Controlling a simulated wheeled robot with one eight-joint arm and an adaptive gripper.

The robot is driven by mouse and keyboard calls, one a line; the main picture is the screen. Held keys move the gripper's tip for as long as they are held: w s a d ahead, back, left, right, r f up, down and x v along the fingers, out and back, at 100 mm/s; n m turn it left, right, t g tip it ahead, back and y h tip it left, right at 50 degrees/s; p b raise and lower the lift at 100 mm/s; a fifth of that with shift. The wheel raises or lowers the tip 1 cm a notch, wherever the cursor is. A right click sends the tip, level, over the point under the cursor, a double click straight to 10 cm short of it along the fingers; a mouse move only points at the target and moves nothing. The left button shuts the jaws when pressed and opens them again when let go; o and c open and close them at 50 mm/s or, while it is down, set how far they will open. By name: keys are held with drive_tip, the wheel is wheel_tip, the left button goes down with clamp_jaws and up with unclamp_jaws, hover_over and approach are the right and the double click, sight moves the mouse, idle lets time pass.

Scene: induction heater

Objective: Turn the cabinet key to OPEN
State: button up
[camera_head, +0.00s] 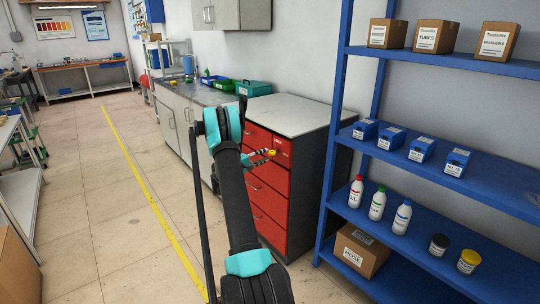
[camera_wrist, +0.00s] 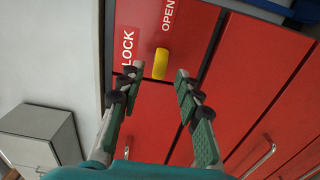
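The yellow cabinet key (camera_wrist: 160,63) sticks out of the red cabinet front in the wrist view.
A blue shelf rack (camera_head: 335,140) with boxes and bottles stands close to the right of the cabinet. A grey worktop (camera_head: 295,115) covers the cabinet. Drawer handles (camera_wrist: 260,160) protrude lower on the front.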

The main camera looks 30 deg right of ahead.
drive_tip(key=a, duration=0.6)
drive_tip(key=shift+s, duration=0.25)
drive_tip(key=shift+a, duration=0.1)
drive_tip(key=s+a+r+t+y, duration=0.15)
drive_tip(key=s+a+y, duration=0.25)
drive_tip(key=s+a, duration=0.4)
drive_tip(key=s+a+r+y, duration=0.3)
drive_tip(key=s+a+y, duration=0.2)
drive_tip(key=s+a, duration=0.25)
drive_tip(key=s+a+f+y, duration=0.2)
drive_tip(key=s+a+y, duration=0.2)
drive_tip(key=s+a, duration=0.7)
drive_tip(key=s+a+f+t+y, duration=0.1)
drive_tip(key=s+a+f+y, duration=0.2)
drive_tip(key=s+a, duration=0.9)
drive_tip(key=shift+s+a+f+m+y, duration=0.2)
drive_tip(key=shift+s+m+y, duration=0.3)
drive_tip(key=shift+y, duration=0.5)
drive_tip(key=shift+c, duration=0.2)
